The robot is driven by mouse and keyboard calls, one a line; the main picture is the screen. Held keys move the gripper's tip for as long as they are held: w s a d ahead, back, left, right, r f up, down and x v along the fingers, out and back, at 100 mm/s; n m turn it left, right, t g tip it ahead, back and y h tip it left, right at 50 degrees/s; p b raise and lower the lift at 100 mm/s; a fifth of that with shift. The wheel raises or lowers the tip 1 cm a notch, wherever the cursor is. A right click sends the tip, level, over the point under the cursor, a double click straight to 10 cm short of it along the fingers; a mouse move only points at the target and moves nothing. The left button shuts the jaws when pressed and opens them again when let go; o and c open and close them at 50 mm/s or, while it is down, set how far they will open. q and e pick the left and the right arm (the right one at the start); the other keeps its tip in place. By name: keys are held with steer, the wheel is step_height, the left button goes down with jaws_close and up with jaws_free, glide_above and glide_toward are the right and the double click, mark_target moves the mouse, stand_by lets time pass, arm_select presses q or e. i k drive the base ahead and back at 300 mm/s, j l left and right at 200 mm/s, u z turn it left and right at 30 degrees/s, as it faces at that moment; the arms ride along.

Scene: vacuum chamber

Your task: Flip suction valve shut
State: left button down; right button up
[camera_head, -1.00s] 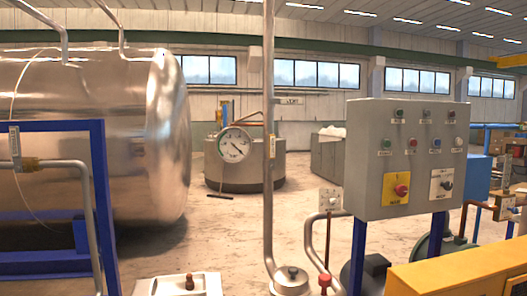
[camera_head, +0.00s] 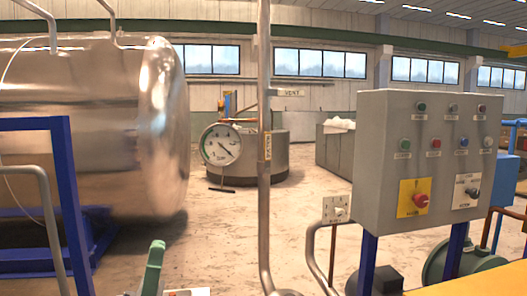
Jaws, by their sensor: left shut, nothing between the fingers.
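My right gripper is not in view. I cannot tell which part is the suction valve; no lever marked as such shows. A vertical metal pipe (camera_head: 264,200) stands in the middle, with a small yellow tag (camera_head: 267,147) on it and a VENT sign (camera_head: 290,93) beside it. A round dial gauge (camera_head: 221,145) is left of the pipe.
A large steel tank (camera_head: 110,130) on a blue frame (camera_head: 62,170) fills the left. A grey control panel (camera_head: 425,150) with several buttons stands at the right. A small switch box (camera_head: 336,208) is left of it. Open floor lies between tank and pipe.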

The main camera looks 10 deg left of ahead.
mark_target(268, 136)
steer(key=i, duration=1.45)
